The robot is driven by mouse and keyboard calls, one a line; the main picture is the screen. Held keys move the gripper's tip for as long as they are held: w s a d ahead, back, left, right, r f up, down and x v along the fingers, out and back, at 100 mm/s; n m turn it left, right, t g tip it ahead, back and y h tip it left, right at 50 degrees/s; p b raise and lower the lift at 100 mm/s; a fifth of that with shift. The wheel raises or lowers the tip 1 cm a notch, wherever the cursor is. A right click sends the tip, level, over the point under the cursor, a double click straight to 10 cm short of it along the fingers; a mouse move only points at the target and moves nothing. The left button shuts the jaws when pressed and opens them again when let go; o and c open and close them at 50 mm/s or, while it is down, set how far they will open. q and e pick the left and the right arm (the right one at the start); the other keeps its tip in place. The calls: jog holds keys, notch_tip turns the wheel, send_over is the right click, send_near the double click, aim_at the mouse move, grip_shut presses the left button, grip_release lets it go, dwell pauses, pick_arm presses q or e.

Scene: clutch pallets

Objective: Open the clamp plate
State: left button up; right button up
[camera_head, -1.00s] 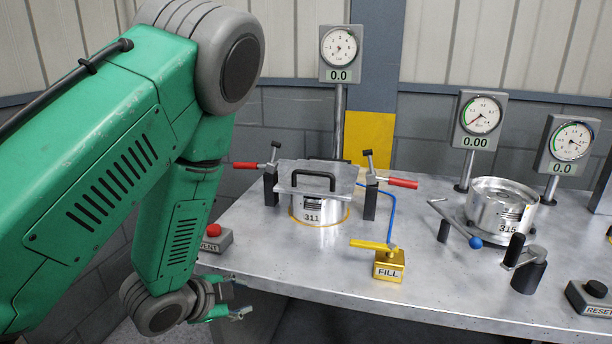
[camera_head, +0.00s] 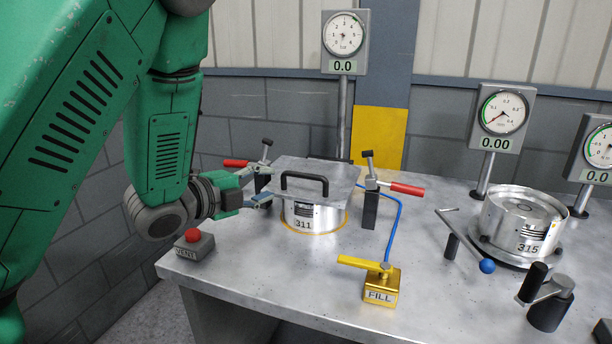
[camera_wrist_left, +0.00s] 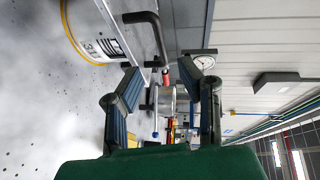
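The clamp plate (camera_head: 318,172) is a flat grey plate with a black bar handle (camera_head: 304,178). It lies level on top of the silver cylinder marked 311 (camera_head: 312,217). A toggle clamp with a red handle stands on each side, left (camera_head: 236,163) and right (camera_head: 407,188); both red handles point outward. My left gripper (camera_head: 262,186) is open at the plate's left edge, near the left clamp. In the left wrist view, my open fingers (camera_wrist_left: 168,73) face the black handle (camera_wrist_left: 154,40), whose end shows near the gap; nothing is gripped. My right gripper is out of view.
A red VENT button (camera_head: 193,237) is below my left wrist. A yellow FILL valve (camera_head: 381,281) stands in front, with a blue hose behind. Cylinder 315 (camera_head: 521,222) and a blue-knobbed lever (camera_head: 487,266) are at right.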

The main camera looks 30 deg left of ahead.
aim_at(301, 177)
pick_arm(q)
jog(key=x, duration=1)
jog(key=shift+d, duration=0.3)
jog(key=shift+w+a+f, duration=0.15)
jog(key=shift+w+f, duration=0.1)
jog(key=shift+w, duration=0.4)
grip_shut()
